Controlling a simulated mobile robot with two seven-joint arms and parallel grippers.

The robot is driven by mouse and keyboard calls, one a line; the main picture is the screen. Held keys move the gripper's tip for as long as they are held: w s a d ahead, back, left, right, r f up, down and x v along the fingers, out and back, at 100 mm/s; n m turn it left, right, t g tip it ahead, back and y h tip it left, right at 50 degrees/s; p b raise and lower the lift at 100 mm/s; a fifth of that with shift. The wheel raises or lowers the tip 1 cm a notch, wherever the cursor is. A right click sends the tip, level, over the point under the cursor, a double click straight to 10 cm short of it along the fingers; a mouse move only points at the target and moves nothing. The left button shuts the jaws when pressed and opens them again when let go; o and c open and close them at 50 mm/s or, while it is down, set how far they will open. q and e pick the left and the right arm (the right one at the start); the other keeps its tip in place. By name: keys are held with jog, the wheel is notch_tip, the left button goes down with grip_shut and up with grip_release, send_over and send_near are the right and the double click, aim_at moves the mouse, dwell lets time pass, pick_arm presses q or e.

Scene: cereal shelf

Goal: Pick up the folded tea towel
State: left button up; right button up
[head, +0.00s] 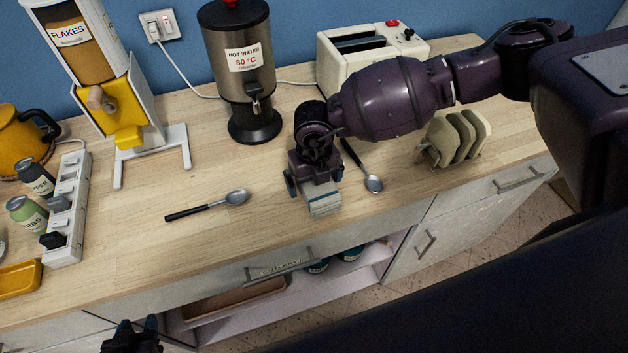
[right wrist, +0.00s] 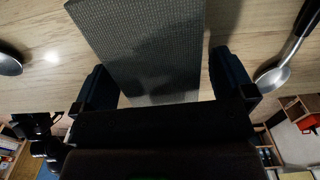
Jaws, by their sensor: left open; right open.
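The towel's far part is hidden under my gripper. My left gripper (head: 132,338) is at the bottom left, open and empty, below the counter's front edge.
One spoon (head: 236,197) lies left of the towel, another (head: 373,183) close on its right. A toast rack (head: 455,138), hot water urn (head: 240,70), toaster (head: 372,52) and flakes dispenser (head: 100,75) stand around. A power strip (head: 66,210) is at left.

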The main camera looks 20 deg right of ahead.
jog(key=c, duration=1)
jog(key=shift+r, duration=0.1)
notch_tip(320, 180, up, 20)
jog(key=b, duration=0.1)
jog(key=o, duration=0.4)
jog(key=shift+c, duration=1.4)
